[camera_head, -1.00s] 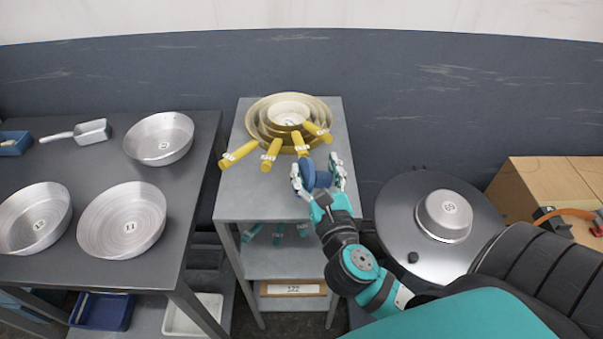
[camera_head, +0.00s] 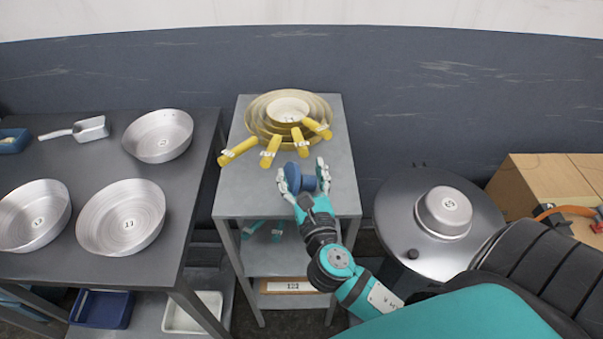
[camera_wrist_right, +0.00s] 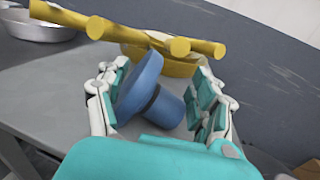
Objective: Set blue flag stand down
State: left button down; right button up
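The blue flag stand (camera_head: 310,184) has a round disc base and a short thick cylinder. It lies on its side or strongly tilted, between the fingers of my right gripper (camera_head: 304,174), over the front right of the grey shelf top (camera_head: 240,190). In the right wrist view the stand (camera_wrist_right: 140,87) sits between the two white and teal fingers (camera_wrist_right: 158,98), one at the disc and one by the cylinder end. I cannot tell whether the stand touches the shelf top. My left gripper is not in view.
Nested pans (camera_head: 262,105) with several yellow handles stand behind the stand, close to my gripper. A dark table (camera_head: 80,165) with metal pans is at the left. A round metal lid (camera_head: 400,215) is at the right. The shelf's front left is clear.

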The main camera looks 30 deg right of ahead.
jog(key=o, duration=0.3)
jog(key=shift+r, duration=0.1)
jog(key=b+v, duration=0.3)
jog(key=v, duration=0.9)
